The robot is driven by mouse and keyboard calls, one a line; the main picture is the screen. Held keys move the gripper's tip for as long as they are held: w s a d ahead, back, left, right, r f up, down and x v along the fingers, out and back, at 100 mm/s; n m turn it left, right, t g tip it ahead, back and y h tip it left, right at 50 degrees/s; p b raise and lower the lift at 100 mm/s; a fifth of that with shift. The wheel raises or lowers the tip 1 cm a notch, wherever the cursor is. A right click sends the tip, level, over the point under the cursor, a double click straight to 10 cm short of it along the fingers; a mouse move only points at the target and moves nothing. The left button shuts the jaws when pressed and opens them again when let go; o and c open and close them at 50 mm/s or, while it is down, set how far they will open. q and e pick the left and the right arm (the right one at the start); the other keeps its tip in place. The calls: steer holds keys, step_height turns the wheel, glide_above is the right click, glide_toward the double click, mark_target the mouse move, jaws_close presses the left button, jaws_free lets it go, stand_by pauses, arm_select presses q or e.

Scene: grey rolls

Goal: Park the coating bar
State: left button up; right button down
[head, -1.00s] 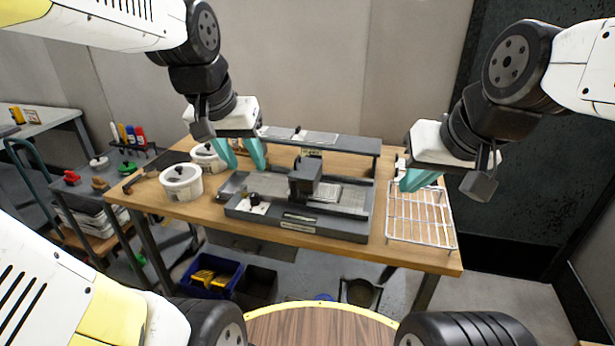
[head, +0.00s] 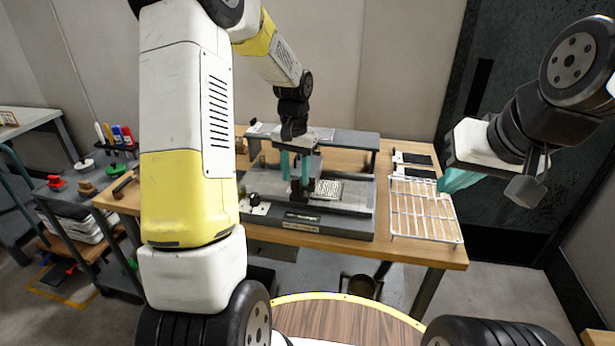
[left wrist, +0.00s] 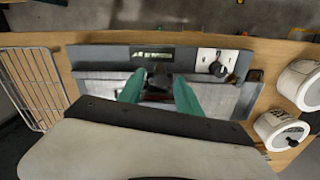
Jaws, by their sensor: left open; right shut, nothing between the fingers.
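The grey coating machine (head: 300,222) stands on the wooden bench, with a flat bed and a raised shelf behind. A dark block across its bed, which I take to be the coating bar carriage (head: 298,190), is partly hidden behind my left fingers. My left gripper (head: 295,176) points down over the bed, open, its teal fingers on either side of the block. In the left wrist view the dark block (left wrist: 157,89) shows between the spread fingers; I cannot tell whether they touch it. My right gripper (head: 458,181) is shut and empty above the wire rack's right side.
A wire rack (head: 425,212) lies at the bench's right end. Two white tubs (left wrist: 304,84) show in the left wrist view; my left arm covers their place in the head view. A cart with marker pens (head: 118,134) stands left. The floor in front holds a dark bin.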

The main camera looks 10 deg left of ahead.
mark_target(296, 192)
arm_select(q)
step_height(296, 192, down, 5)
steer(key=shift+f, duration=0.1)
stand_by(0.3)
jaws_close()
stand_by(1.3)
